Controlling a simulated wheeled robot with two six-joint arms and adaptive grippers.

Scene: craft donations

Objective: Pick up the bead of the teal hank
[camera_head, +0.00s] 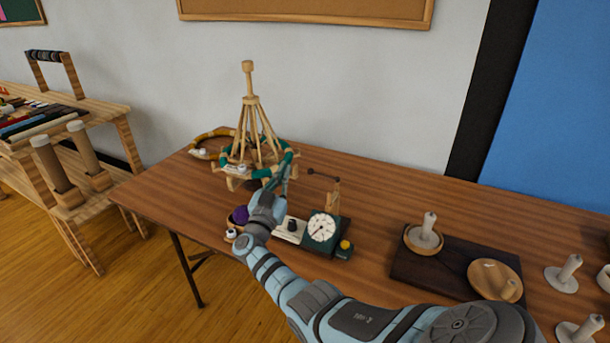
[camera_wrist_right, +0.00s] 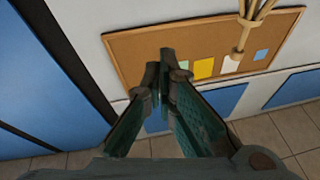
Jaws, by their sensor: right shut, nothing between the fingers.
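The teal hank (camera_head: 262,173) lies around the wooden yarn swift (camera_head: 251,105) at the back left of the table, as teal lengths between tan ones. A small whitish bead (camera_head: 241,168) shows at the front of this ring, left of my right gripper. My right gripper (camera_head: 285,172) is at the right front of the ring, and its fingers overlap the teal there in the head view. I cannot tell if they touch. In the right wrist view the right gripper (camera_wrist_right: 165,66) has its fingertips together with nothing between them. That view shows no bead. My left gripper is not in view.
A tan ring (camera_head: 207,135) with a whitish bead lies behind left. A purple ball (camera_head: 240,215) sits below my right wrist. A dial device (camera_head: 322,228) stands just right of it. A dark board (camera_head: 400,268) with wooden dishes lies at right.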

